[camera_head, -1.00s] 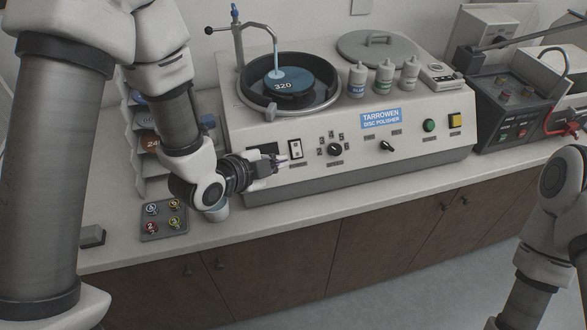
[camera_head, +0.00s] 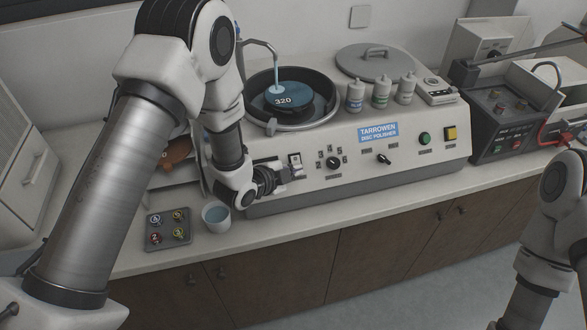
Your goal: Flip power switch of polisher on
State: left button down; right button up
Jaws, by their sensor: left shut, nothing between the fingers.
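The gripper partly covers the switch's lower edge. The switch's on or off position is too small to tell. My right arm shows at the lower right, but its gripper is out of view.
A selector dial (camera_head: 333,162), a small black knob (camera_head: 384,159), a green button (camera_head: 424,138) and a yellow switch (camera_head: 450,133) line the panel. A cup (camera_head: 216,222) and a small tray of coloured pieces (camera_head: 154,243) stand near my left arm. Several bottles stand on the polisher.

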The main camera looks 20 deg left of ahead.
pick_arm(q)
jog(key=shift+w+a+f+b, duration=0.1)
jog(key=shift+f+b, duration=0.35)
jog(key=shift+b, duration=0.25)
jog(key=shift+r+p, duration=0.3)
jog(key=shift+p, duration=0.05)
jog(key=shift+r+p, duration=0.5)
jog(key=shift+r, duration=0.25)
